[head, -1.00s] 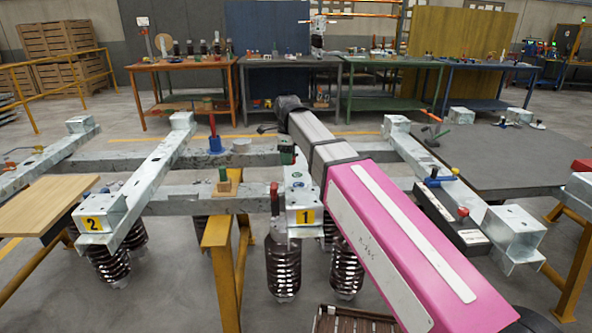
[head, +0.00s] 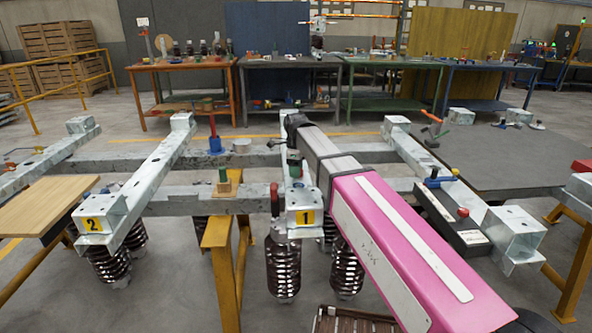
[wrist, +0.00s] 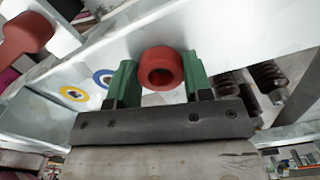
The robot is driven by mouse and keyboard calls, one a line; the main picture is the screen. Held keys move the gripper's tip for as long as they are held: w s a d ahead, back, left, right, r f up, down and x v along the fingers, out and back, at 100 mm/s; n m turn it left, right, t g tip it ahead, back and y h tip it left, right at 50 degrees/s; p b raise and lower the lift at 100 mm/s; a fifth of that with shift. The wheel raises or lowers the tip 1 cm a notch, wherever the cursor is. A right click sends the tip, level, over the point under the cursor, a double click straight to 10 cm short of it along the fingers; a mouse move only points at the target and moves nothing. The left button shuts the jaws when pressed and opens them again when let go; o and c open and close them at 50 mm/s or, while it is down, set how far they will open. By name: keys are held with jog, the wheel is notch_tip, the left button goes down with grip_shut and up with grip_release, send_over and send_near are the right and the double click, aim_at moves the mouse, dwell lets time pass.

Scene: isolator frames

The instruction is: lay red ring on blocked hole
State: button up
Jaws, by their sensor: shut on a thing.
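I cannot tell whether the ring touches the beam. In the head view my gripper (head: 293,162) is at the beam marked 1 (head: 305,218), and the ring cannot be made out there. No blocked hole can be identified.
A beam marked 2 (head: 90,222) stands left, with a wooden board (head: 45,203) beside it. A green peg on a wooden block (head: 225,184) and a blue base with a red rod (head: 214,145) stand between the beams. A dark box (head: 452,220) is on the right. Ribbed insulators (head: 283,268) hang below.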

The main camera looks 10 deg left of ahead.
jog(key=shift+f, duration=0.1)
jog(key=o, duration=0.9)
notch_tip(320, 180, up, 12)
jog(key=shift+s, duration=0.1)
